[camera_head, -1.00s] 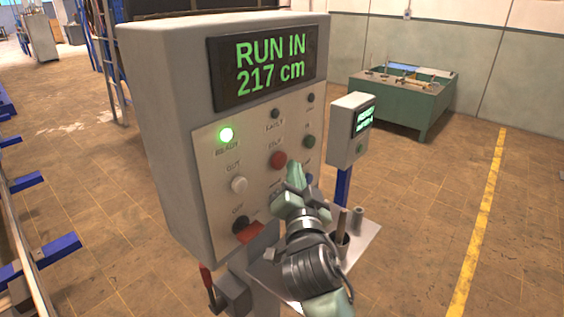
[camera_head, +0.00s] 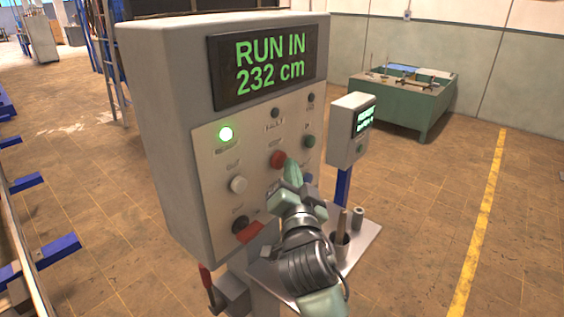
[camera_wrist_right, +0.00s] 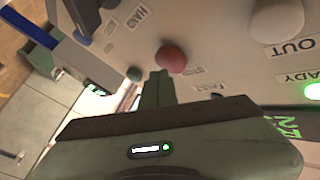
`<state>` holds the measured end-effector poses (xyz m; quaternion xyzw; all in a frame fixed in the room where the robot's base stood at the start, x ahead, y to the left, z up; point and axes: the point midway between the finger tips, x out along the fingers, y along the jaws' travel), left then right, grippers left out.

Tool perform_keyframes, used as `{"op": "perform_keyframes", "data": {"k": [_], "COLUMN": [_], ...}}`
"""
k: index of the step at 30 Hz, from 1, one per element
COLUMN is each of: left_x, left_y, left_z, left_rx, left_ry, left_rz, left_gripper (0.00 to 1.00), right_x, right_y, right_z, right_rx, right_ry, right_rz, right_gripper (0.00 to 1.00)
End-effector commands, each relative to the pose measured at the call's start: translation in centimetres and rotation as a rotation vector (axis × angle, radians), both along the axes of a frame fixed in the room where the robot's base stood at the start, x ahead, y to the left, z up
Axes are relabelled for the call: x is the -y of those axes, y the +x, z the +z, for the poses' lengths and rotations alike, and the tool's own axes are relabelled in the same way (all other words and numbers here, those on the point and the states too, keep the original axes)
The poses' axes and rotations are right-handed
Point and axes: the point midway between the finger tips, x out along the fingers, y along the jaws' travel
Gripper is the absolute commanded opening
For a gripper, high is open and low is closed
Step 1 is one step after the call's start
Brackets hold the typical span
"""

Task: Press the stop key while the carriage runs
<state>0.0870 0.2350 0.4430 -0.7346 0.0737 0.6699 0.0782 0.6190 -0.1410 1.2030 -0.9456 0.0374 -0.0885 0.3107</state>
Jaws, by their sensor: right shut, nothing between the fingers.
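The red stop key (camera_head: 278,159) is a round button on the grey control panel; it also shows in the wrist view (camera_wrist_right: 171,59) beside a label that looks like STOP. My right gripper (camera_head: 291,172) is shut and empty, its tip close to the lower right of the stop key. In the wrist view the shut fingertips (camera_wrist_right: 158,82) come right beside the key; I cannot tell whether they touch it. The display (camera_head: 268,67) reads RUN IN 232 cm. I cannot make out the carriage. My left gripper is out of view.
The panel also has a lit green lamp (camera_head: 226,134), a white OUT button (camera_head: 239,185), a dark green button (camera_head: 309,141) and a red switch handle (camera_head: 248,232). A smaller display box (camera_head: 347,150) stands to the right. A shelf (camera_head: 362,243) holds small cylinders.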

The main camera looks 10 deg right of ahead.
Motion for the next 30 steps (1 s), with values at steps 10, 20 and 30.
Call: {"op": "perform_keyframes", "data": {"k": [10, 20, 30], "left_x": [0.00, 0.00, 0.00], "left_y": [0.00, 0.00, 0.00], "left_z": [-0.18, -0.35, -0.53], "left_rx": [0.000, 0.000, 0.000], "left_ry": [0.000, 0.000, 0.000], "left_rz": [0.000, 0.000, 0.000], "left_gripper": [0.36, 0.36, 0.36], "right_x": [-0.18, -0.43, -0.71], "right_y": [0.27, 0.59, 0.92], "right_z": [-0.04, 0.03, -0.01], "right_rx": [0.000, 0.001, 0.000], "right_ry": [0.000, 0.000, 0.000], "right_rz": [0.000, -0.001, 0.000], "right_gripper": [0.00, 0.00, 0.00]}}
